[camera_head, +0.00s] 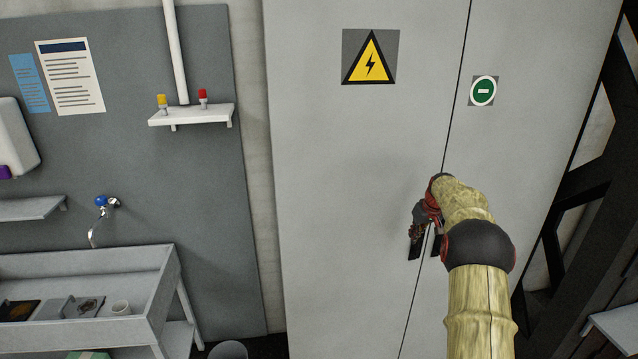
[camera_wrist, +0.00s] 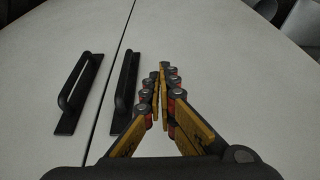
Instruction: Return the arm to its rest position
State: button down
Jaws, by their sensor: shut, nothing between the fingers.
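My arm (camera_head: 480,300) reaches up in front of a pale grey cabinet (camera_head: 340,200) in the head view. My gripper shows in the wrist view (camera_wrist: 162,82), with its fingers together and nothing between them. It is in front of the cabinet doors, to the right of two black handles. The left handle (camera_wrist: 78,95) and the right handle (camera_wrist: 125,90) stand on either side of the door seam. The gripper is apart from the left handle; its gap to the right one is hard to judge. In the head view my arm partly hides the handles.
A yellow warning sign (camera_head: 370,58) and a green round sign (camera_head: 483,91) are on the doors, which look closed. A sink bench (camera_head: 150,290) and a small shelf (camera_head: 192,115) are at left. A dark metal frame (camera_head: 575,180) stands close at right.

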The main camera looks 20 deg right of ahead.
jog(key=s+a+f+m+g, duration=0.2)
jog(key=s+a+f, duration=0.2)
jog(key=s+f, duration=0.25)
jog(key=s+a+r+b, duration=0.3)
jog(key=s+a+r, duration=0.1)
jog(key=s+a, duration=0.65)
jog(key=s+a+r+b, duration=0.3)
jog(key=s+a, duration=0.6)
jog(key=a, duration=0.2)
jog(key=s+a+f+n+t+b, duration=0.1)
jog(key=s+a+n+t+b, duration=0.2)
jog(key=s+a+b, duration=0.8)
jog(key=s+a, duration=0.6)
jog(key=s, duration=0.2)
jog(key=shift+s+a+f+n+y, duration=0.2)
jog(key=shift+s+n+y, duration=0.1)
